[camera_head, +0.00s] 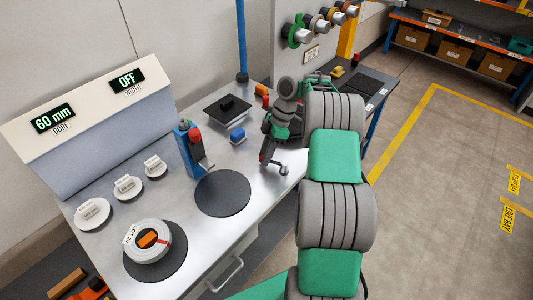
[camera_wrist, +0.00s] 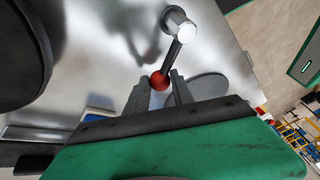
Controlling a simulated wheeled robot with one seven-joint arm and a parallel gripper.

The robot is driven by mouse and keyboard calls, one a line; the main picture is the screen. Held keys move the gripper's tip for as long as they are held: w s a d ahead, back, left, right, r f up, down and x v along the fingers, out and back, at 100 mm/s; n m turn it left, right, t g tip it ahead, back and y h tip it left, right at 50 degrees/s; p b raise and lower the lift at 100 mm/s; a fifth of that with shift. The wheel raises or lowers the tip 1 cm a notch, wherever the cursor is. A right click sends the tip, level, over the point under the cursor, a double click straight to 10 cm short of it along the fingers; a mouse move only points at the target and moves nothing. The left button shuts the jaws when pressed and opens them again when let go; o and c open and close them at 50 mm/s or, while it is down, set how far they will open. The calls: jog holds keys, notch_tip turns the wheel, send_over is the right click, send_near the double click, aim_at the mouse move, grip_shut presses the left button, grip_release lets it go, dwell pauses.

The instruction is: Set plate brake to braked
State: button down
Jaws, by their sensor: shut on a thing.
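The plate brake looks to be a short lever with a red ball knob and a metal hub (camera_head: 284,170), standing on the bench near its right edge. In the wrist view the red knob (camera_wrist: 158,81) sits between my two fingers, with the dark rod running up to the bright hub (camera_wrist: 178,22). My gripper (camera_head: 263,156) is shut on the knob from above; in the head view my wrist partly hides it. A dark round plate (camera_head: 222,194) lies bare, left of the lever. No brake marking is readable.
A labelled coil (camera_head: 149,241) lies on another dark disc at front left. A blue and red tool (camera_head: 191,146), a blue block (camera_head: 237,136) and a black flat piece (camera_head: 227,109) stand nearby. The display panel (camera_head: 90,118) reads 60 mm and OFF.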

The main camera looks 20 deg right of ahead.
dwell(0.4)
jog(key=c, duration=1.1)
grip_release()
jog(key=p+v, duration=0.5)
jog(key=v, duration=0.2)
jog(key=shift+d+r, duration=0.25)
jog(key=shift+r, duration=0.1)
